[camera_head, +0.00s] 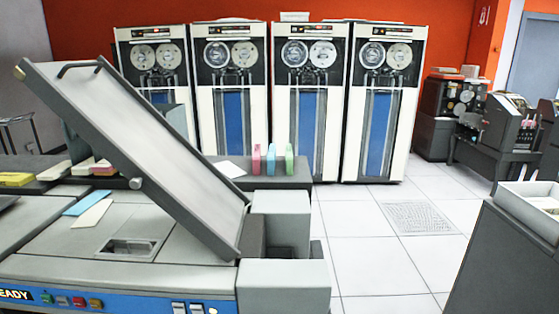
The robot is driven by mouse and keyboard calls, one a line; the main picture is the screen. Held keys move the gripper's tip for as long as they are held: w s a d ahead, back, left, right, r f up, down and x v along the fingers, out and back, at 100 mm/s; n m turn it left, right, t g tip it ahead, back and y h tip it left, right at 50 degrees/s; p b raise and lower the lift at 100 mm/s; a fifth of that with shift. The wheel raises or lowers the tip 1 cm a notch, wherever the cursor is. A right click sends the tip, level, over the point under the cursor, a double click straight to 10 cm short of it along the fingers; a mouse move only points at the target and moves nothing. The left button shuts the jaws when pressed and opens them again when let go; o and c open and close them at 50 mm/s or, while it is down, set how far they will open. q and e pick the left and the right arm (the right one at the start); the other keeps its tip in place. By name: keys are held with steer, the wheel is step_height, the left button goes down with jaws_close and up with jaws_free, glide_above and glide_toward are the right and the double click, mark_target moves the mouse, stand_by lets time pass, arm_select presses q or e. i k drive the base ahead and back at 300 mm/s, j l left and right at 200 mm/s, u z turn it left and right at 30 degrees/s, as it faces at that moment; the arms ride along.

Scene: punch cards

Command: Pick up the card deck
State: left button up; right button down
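Several stacks of cards are in view, and I cannot tell which one is the card deck of the task. A pink deck (256,159), a blue deck (271,158) and a green deck (289,160) stand upright side by side on a dark counter (265,181) behind the machine. A yellow stack (15,179) lies flat at the far left. A cream stack (55,171) and a multicoloured stack (103,168) lie to its right. A blue card (83,203) and a cream card (92,213) lie flat on the machine top. Neither gripper is in view.
A grey machine (190,247) with a blue button panel fills the lower left. Its tilted panel (135,140) rises across the left. Tape cabinets (230,150) line the back. A dark cabinet (500,270) stands lower right. The tiled floor between (375,260) is clear.

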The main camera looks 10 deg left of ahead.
mark_target(271, 157)
steer(key=i+l+u, duration=0.15)
steer(key=l, duration=0.25)
steer(key=i+l+u, duration=0.1)
steer(key=l, duration=0.3)
steer(key=i+l+u, duration=0.15)
steer(key=l, duration=0.25)
steer(key=i+l+u, duration=0.1)
steer(key=l, duration=0.3)
steer(key=i+l+u, duration=0.15)
steer(key=l, duration=0.3)
steer(key=i+l+u, duration=0.2)
steer(key=i+l, duration=0.15)
steer(key=i, duration=0.25)
steer(key=i+l+u, duration=0.25)
steer(key=i+l, duration=0.25)
